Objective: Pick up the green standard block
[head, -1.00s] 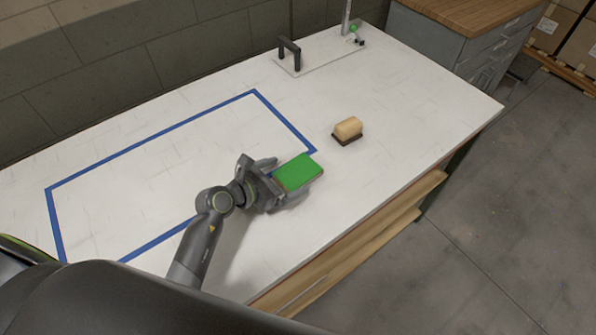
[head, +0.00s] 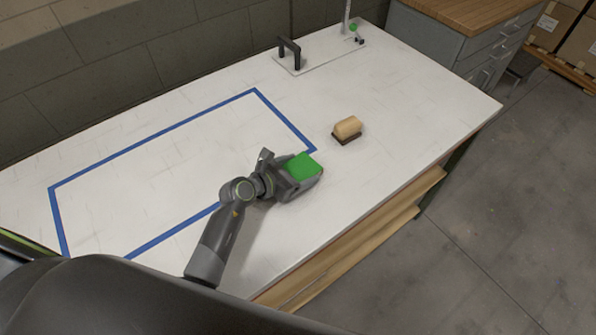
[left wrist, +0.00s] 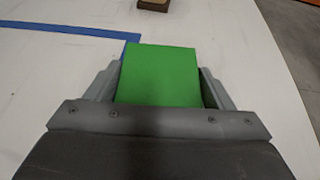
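The green block (head: 304,166) lies near the right corner of the blue tape outline on the white table. My left gripper (head: 296,175) is around the block, with one finger along each side. In the left wrist view the green block (left wrist: 160,75) fills the space between the fingers of my left gripper (left wrist: 160,72). The fingers sit close against its sides, and the gripper looks shut on it. The near finger hides part of the block's side in the head view. I cannot tell whether the block is clear of the table. My right gripper is not in view.
A brush with a tan wooden top (head: 347,128) lies beyond the block. Blue tape (head: 150,152) marks a clear area at left. The table's front edge is close.

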